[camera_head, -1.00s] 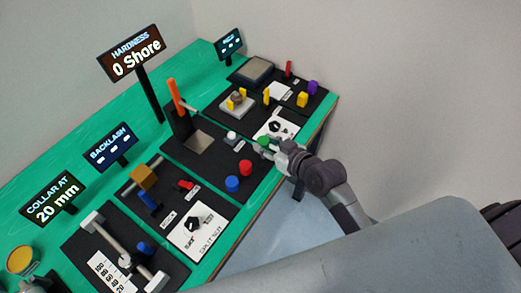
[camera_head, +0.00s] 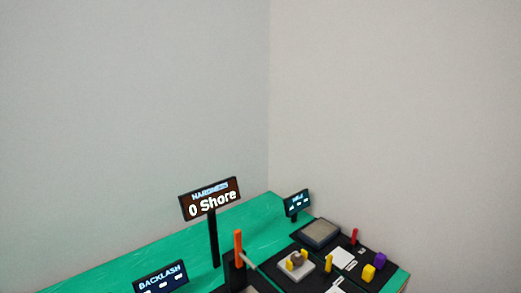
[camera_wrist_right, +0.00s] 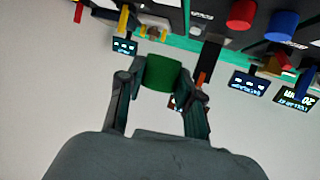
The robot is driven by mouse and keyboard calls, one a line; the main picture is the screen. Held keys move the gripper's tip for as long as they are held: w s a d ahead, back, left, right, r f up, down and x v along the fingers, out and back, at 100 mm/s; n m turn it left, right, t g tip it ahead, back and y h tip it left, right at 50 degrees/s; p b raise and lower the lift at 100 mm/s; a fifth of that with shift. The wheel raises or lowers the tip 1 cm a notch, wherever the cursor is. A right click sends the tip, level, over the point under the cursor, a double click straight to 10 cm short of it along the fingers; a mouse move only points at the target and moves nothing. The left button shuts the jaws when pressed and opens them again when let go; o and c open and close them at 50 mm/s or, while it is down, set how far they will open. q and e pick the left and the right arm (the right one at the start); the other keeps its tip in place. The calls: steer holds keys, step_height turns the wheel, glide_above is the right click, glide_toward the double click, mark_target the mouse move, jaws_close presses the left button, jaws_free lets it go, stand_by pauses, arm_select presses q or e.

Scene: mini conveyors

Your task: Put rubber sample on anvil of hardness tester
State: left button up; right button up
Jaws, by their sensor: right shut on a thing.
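The green rubber sample (camera_wrist_right: 162,73) is a short cylinder held between the fingers of my right gripper (camera_wrist_right: 161,84) in the right wrist view. The fingers press on its two sides. The hardness tester shows in the head view by its orange lever (camera_head: 238,243) and its sign (camera_head: 211,200), which reads 0 Shore. The lower part of the tester is cut off by the bottom edge, so the anvil is mostly out of sight. Neither gripper shows in the head view.
In the right wrist view a red cylinder (camera_wrist_right: 242,13) and a blue cylinder (camera_wrist_right: 281,25) are at the top. In the head view other stations with yellow pieces (camera_head: 369,272) and a grey plate (camera_head: 320,233) stand right of the tester. Bare walls fill the rest.

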step_height(320, 180, up, 6)
steer(key=a+m+h, duration=0.3)
steer(key=m+h, duration=0.1)
steer(key=f+n+y, duration=0.1)
steer(key=d+f+n, duration=0.1)
steer(key=f, duration=0.1)
steer(key=f+n+y, duration=0.1)
steer(key=shift+w+d+f+y, duration=0.2)
steer(key=shift+d+f+y, duration=0.1)
steer(key=shift+f, duration=0.05)
steer(key=d+y, duration=0.1)
steer(key=d+f+n, duration=0.1)
steer(key=d, duration=0.1)
steer(key=s+d+f+y, duration=0.1)
steer(key=shift+d+f+n+y, duration=0.1)
steer(key=shift+d+n+y, duration=0.05)
steer(key=shift+n+y, duration=0.15)
steer(key=shift+w, duration=0.1)
